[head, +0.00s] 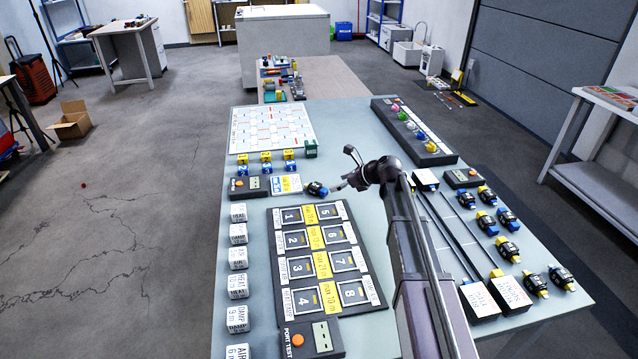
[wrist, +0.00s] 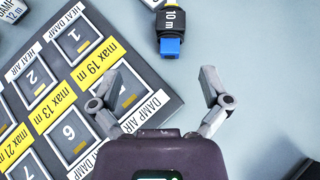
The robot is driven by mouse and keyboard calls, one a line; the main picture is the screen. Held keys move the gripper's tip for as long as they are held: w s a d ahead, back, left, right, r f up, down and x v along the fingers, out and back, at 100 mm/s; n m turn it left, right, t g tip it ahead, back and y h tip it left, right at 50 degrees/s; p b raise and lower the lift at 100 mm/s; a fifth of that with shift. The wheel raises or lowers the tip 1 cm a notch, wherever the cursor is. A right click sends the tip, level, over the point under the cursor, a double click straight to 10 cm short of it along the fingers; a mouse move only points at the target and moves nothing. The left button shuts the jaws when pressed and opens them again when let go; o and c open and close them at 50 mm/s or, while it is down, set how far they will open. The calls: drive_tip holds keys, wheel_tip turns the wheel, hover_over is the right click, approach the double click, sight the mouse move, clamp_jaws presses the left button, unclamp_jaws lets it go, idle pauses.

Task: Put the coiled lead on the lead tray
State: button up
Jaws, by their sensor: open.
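A black coiled lead (head: 316,189) with a blue plug lies on the table just above the numbered board in the head view. In the head view my gripper (head: 341,169) is just right of that lead. Two long narrow dark trays with white end labels (head: 480,300) lie right of my arm; I cannot tell which tray is the lead tray.
The board with cells 1 to 8 (head: 322,266) lies left of my arm. Several more black leads (head: 508,250) lie along the right edge. A black rack with coloured pieces (head: 414,131) stands behind. White labelled blocks (head: 238,258) line the left edge.

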sight(317, 184)
drive_tip(key=w+a+r+g+h+p, duration=0.1)
drive_tip(key=p, duration=0.1)
drive_tip(key=a+r+g+h+p, duration=0.1)
drive_tip(key=a+h+p, duration=0.1)
drive_tip(key=p, duration=0.1)
drive_tip(key=w+a+r+h+p, duration=0.1)
drive_tip(key=p, duration=0.1)
drive_tip(key=shift+w+a+r+g, duration=0.15)
drive_tip(key=shift+w+a+g, duration=0.15)
drive_tip(key=shift+w+g, duration=0.1)
wheel_tip(317, 184, up, 5)
drive_tip(key=w+a+g+h+p, duration=0.1)
drive_tip(key=w+a+h+p, duration=0.1)
drive_tip(key=h+p, duration=0.4)
drive_tip(key=shift+w+a+m+p, duration=0.3)
drive_tip(key=shift+a+p, duration=0.1)
drive_tip(key=shift+p, duration=0.65)
wheel_tip(317, 184, down, 8)
drive_tip(key=b, duration=0.8)
drive_tip(key=shift+f+b, duration=0.25)
drive_tip(key=shift+b, duration=0.1)
